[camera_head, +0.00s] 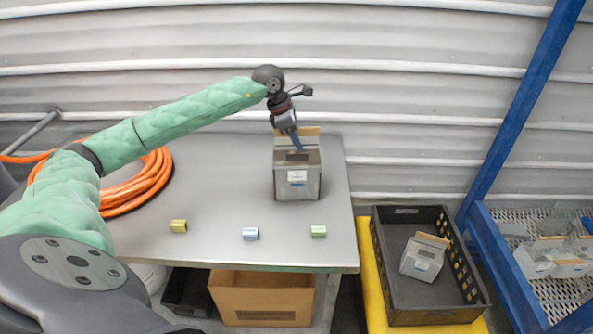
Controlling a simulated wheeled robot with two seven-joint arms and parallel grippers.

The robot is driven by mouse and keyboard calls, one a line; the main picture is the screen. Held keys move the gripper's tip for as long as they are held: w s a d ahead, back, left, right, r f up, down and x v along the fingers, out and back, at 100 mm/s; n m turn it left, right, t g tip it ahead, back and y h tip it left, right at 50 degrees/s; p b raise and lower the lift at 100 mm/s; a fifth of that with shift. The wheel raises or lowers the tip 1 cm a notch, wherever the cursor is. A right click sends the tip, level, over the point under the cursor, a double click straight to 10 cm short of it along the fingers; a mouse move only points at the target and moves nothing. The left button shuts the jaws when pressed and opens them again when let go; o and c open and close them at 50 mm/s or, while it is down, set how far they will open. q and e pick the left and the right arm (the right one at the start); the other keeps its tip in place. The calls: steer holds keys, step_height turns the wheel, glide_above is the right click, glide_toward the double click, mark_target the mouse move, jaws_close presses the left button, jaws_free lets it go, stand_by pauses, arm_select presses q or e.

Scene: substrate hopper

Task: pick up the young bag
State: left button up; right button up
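A grey box-shaped bag (284,188) with a white label and a raised brown back flap stands upright on the table. A similar grey bag (421,262) sits slightly tilted in the black crate. I cannot read which one is the young bag. My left gripper (296,142) points down at the open top of the bag on the table, in front of its brown flap. Its blue fingers look close together, but I cannot tell whether they grip anything or touch the bag. My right gripper is not in view.
The grey table (225,185) holds a yellow (179,226), a blue (250,233) and a green small piece (318,231) near its front edge. A coiled orange hose (150,185) lies left. The black crate (378,240) and a blue rack (497,255) with more bags stand right.

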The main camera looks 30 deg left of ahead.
arm_select(q)
steer(key=shift+c, duration=0.2)
jaws_close()
steer(key=shift+w+r, duration=0.1)
steer(key=shift+r, duration=0.1)
